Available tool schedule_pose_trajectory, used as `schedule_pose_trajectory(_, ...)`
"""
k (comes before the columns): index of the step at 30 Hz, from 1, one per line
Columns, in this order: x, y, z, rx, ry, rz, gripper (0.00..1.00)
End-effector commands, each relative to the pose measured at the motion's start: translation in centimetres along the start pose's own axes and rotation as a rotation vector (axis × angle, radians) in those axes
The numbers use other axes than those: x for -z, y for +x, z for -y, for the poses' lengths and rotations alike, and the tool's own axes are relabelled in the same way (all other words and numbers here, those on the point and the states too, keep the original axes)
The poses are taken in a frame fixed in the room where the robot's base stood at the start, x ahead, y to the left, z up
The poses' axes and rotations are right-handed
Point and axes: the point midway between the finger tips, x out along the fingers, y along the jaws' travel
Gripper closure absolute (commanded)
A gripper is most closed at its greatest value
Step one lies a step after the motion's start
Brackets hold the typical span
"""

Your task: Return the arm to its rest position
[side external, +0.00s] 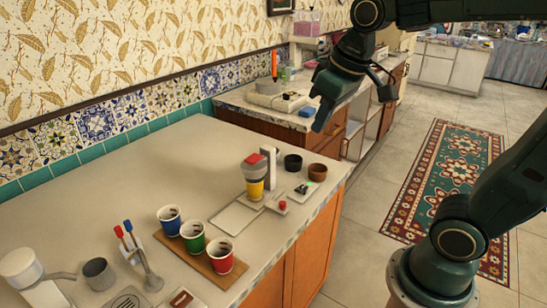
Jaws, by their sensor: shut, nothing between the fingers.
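My gripper (322,118) hangs in the air at the upper middle of the side external view, pointing down. The dark green links of my arm rise on the right and cross the top of the picture. The gripper appears clear of everything, though its exact height and distance from the back cabinet are hard to judge.
The counter (120,180) holds blue (169,220), green (192,238) and red (220,256) cups on a wooden board, a yellow cup (255,188) in a small machine, and dark (293,163) and brown (317,172) bowls. Open floor with a patterned rug (440,175) lies right.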

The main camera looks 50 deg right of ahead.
Motion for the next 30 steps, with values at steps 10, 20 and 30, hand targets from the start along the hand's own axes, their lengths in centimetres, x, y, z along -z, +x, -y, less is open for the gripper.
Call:
schedule_pose_trajectory(10,-6.8,-1.2,1.0,0.009,0.001,-0.096,1.0)
schedule_pose_trajectory(20,-10.2,-0.9,1.4,0.016,0.004,-0.146,1.0)
schedule_pose_trajectory(30,-10.4,-0.9,1.4,0.017,0.004,-0.147,1.0)
